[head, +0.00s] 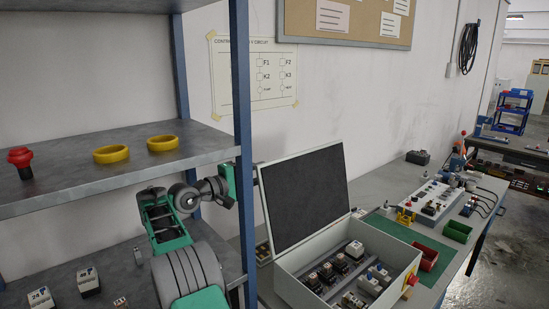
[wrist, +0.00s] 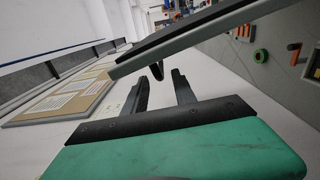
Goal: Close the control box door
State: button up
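The control box (head: 397,277) is a pale grey case on the bench, with switches and small components inside. Its door (head: 305,195), dark inside with a light rim, stands open and tilted up at the box's back left. In the wrist view the door (wrist: 190,38) is a slanted slab just beyond my fingertips. My gripper (wrist: 160,88) has its two dark fingers apart, with nothing clearly held between them. A small dark piece shows near the gap. In the head view my arm reaches behind the door, which hides the fingertips; contact cannot be told.
A metal shelf (head: 110,165) with a blue post (head: 242,120) stands at the left, close to my arm. It holds yellow rings (head: 112,154) and a red button (head: 20,158).

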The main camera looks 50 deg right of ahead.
jog(key=p+x, duration=0.6)
jog(key=shift+s+d+p, duration=0.2)
jog(key=shift+s+p, duration=0.05)
jog(key=shift+p, duration=0.1)
jog(key=shift+c, duration=0.3)
jog(key=c, duration=0.6)
grip_shut()
jog(key=shift+f, duration=0.25)
